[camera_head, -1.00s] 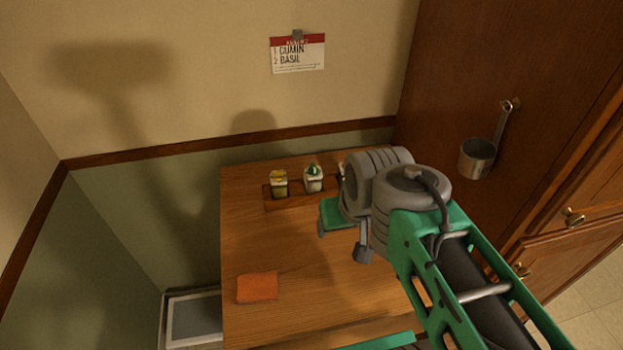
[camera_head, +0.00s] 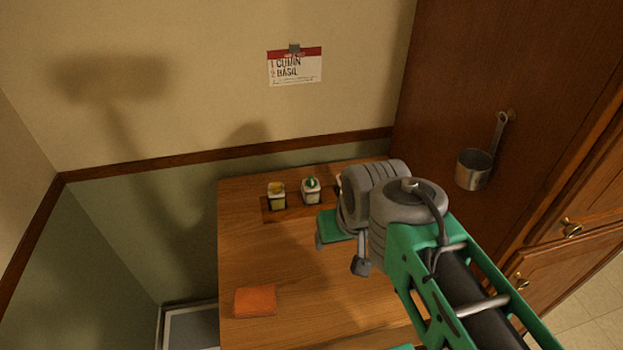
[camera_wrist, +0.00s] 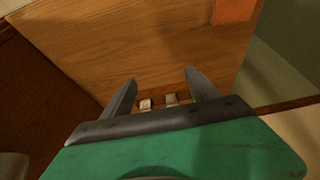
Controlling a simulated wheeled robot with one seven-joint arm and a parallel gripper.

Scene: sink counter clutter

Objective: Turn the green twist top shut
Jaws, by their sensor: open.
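A small pale jar with a green twist top (camera_head: 312,184) stands at the back of the wooden counter. Whether the top is shut cannot be told at this size. A similar jar with a yellow top (camera_head: 277,190) stands just left of it. My gripper (camera_head: 340,252) is right of and nearer than the jars, apart from them and partly hidden by my own wrist. In the wrist view my gripper (camera_wrist: 160,92) shows two spread fingers with nothing between them. Two small jar tops (camera_wrist: 158,101) show beyond the gripper's edge, their lower parts hidden.
The jars stand in a dark wooden rack (camera_head: 268,210). An orange cloth (camera_head: 255,301) lies at the counter's front left. A metal cup (camera_head: 473,169) hangs on the brown cabinet side at right. A card (camera_head: 295,68) is on the wall. The counter's (camera_head: 270,255) left middle is clear.

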